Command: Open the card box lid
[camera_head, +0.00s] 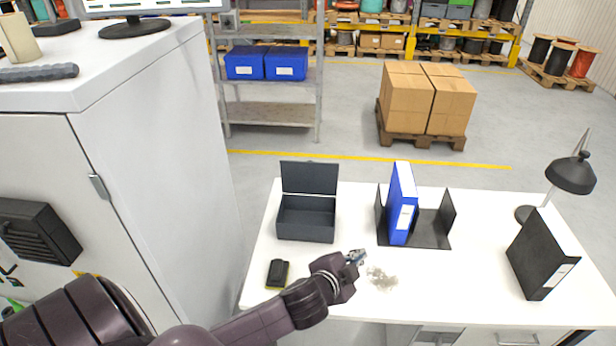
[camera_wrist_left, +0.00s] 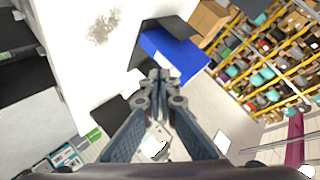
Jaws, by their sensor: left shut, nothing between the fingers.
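The dark grey card box (camera_head: 306,222) stands on the left part of the white table. Its lid (camera_head: 309,178) stands up from the back edge, and the open inside of the box shows empty. My left gripper (camera_head: 355,258) is over the table, to the right of the box and nearer the front, apart from the box and lid. In the left wrist view the fingertips (camera_wrist_left: 160,76) are together with nothing between them. My right gripper is in neither view.
A blue binder (camera_head: 402,205) stands in a black bookend (camera_head: 432,228) beyond my gripper. A black binder (camera_head: 540,258) and a desk lamp (camera_head: 572,175) are at the right. A small black and yellow item (camera_head: 278,272) lies before the box. A grey smudge (camera_head: 382,278) marks the white table (camera_head: 470,290).

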